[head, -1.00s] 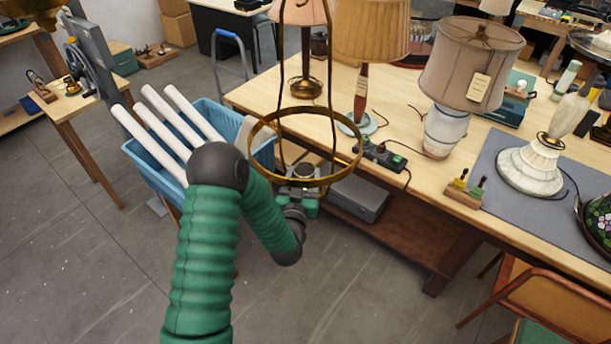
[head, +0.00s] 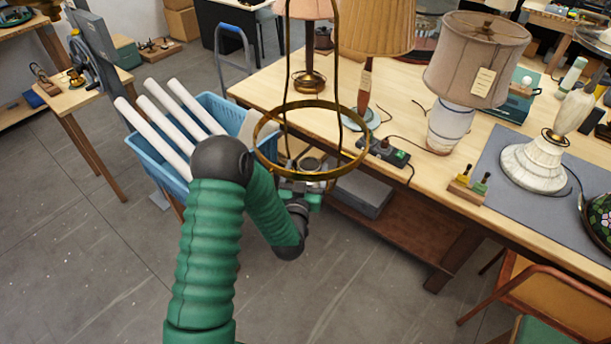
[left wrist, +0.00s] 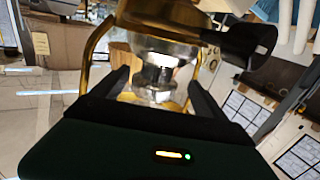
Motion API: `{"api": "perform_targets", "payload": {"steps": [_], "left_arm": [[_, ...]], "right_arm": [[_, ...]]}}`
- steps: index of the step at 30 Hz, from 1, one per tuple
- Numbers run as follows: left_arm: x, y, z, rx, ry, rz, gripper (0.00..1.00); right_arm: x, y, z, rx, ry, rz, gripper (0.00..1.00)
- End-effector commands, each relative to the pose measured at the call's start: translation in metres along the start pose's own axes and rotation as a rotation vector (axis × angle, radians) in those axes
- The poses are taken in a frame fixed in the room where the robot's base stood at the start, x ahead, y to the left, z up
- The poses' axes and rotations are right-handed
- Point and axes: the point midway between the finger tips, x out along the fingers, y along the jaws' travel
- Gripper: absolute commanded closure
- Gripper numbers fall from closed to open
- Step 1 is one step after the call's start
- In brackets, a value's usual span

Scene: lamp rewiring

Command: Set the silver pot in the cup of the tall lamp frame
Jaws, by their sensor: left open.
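The tall lamp frame (head: 312,106) is brass, with a large ring and thin uprights, and stands in front of the table. The silver pot (head: 311,163) shows as a small round dark-topped piece inside the ring's outline; I cannot tell if it sits fully in the cup. In the left wrist view the silver pot (left wrist: 158,75) is bright metal, between brass rods. My left gripper (head: 300,187) is at the pot, partly hidden by the ring. In the left wrist view its open fingers (left wrist: 160,92) stand either side of the pot, with gaps visible. My right gripper is not in view.
A blue crate (head: 150,168) with white tubes (head: 165,130) stands left behind my arm. The wooden table (head: 405,190) holds several lamps, a power strip (head: 388,152) and a grey mat (head: 490,165). A chair (head: 550,290) is at lower right. The floor at front is clear.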

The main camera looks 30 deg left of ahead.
Motion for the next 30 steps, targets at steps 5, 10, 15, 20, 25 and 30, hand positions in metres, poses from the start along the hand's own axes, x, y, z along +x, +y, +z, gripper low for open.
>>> {"api": "perform_targets", "payload": {"steps": [5,10,15,20,25,30], "left_arm": [[-0.025,0.001,0.004,0.001,-0.001,0.002,0.16],[-0.066,0.000,0.005,0.000,-0.001,0.002,0.16],[-0.102,0.000,-0.007,-0.001,-0.010,0.002,0.16],[-0.120,0.002,0.005,-0.006,-0.026,0.000,0.16],[-0.133,0.001,0.004,-0.002,-0.025,-0.001,0.16],[-0.147,0.002,0.002,0.004,-0.017,0.007,0.16]], "right_arm": [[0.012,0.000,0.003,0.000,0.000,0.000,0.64],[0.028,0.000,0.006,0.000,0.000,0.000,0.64],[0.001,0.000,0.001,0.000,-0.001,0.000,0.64],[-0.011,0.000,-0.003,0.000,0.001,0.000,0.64],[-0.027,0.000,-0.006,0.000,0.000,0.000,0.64],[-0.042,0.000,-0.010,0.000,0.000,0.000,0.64]]}}
